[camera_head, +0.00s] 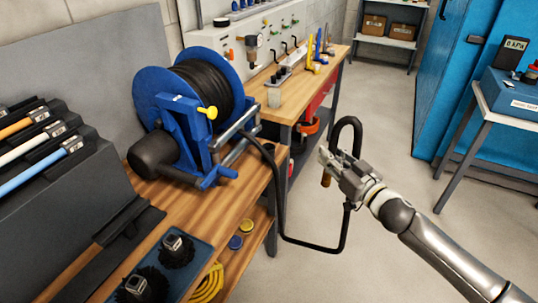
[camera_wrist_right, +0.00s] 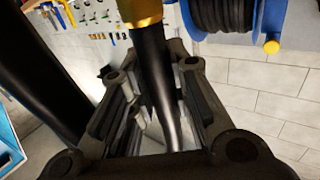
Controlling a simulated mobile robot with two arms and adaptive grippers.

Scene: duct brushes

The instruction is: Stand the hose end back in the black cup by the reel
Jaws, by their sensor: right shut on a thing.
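My right gripper (camera_head: 343,168) is shut on the black hose near its end, out over the floor to the right of the bench. The hose end's brass tip (camera_head: 326,178) points down beside the gripper. In the right wrist view the black hose (camera_wrist_right: 153,70) runs between the fingers, with the brass fitting (camera_wrist_right: 139,10) at the top edge. The hose (camera_head: 312,246) loops above the gripper and hangs low back to the blue reel (camera_head: 182,112) on the bench. My left gripper is not in view.
The wooden bench (camera_head: 125,262) holds the reel, a rack of coloured rods (camera_head: 45,145) and a blue tray (camera_head: 195,270) with black brushes. A second bench with hand tools stands behind. A blue cabinet (camera_head: 440,85) stands at right. The floor between is clear.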

